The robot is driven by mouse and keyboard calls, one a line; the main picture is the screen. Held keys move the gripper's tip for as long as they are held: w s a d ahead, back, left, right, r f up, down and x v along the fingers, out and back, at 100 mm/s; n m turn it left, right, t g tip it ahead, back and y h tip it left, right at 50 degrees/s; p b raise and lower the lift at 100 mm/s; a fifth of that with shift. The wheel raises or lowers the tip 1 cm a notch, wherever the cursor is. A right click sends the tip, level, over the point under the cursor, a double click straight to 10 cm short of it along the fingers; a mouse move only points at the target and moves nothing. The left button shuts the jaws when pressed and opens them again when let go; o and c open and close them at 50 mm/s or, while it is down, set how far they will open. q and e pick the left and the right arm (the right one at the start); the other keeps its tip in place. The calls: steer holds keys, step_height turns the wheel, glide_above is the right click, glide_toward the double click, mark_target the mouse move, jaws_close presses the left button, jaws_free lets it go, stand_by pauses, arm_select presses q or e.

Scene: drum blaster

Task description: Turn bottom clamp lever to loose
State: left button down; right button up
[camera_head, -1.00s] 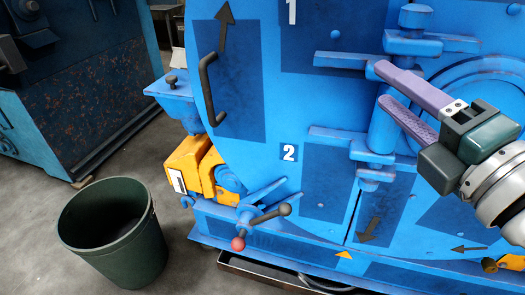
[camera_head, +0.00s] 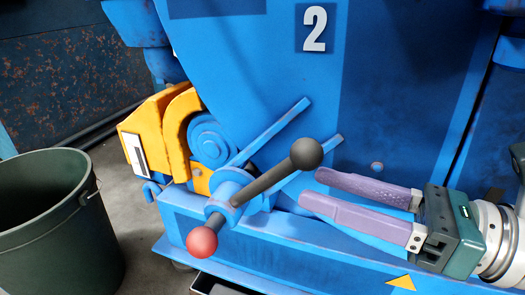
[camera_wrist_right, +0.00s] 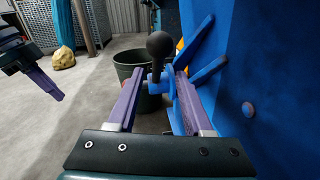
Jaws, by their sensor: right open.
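The bottom clamp lever (camera_head: 275,176) is a dark rod on a blue hub. It slants from a red ball at lower left to a black ball at upper right. My right gripper (camera_head: 310,186) is open and empty, its purple fingers pointing left, tips just below and right of the black ball. In the right wrist view the black ball (camera_wrist_right: 160,44) stands upright ahead, framed between the finger tips (camera_wrist_right: 160,74), apparently untouched. Part of my left gripper (camera_wrist_right: 50,85) shows at that view's left edge; its opening is unclear.
The blue drum machine (camera_head: 250,60) carries a white number 2 (camera_head: 314,28) above the lever. Two blue bars lie close behind the rod. A yellow bracket (camera_head: 150,125) is left of the hub. A green bin (camera_head: 50,230) stands on the floor at left.

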mark_target(259, 183)
steer(key=b+x, duration=0.1)
steer(key=x, duration=0.4)
steer(key=b+x, duration=0.1)
steer(key=x, duration=0.3)
steer(key=shift+a+b, duration=0.3)
steer(key=shift+a, duration=0.2)
steer(key=shift+c, duration=0.4)
jaws_close()
stand_by(0.4)
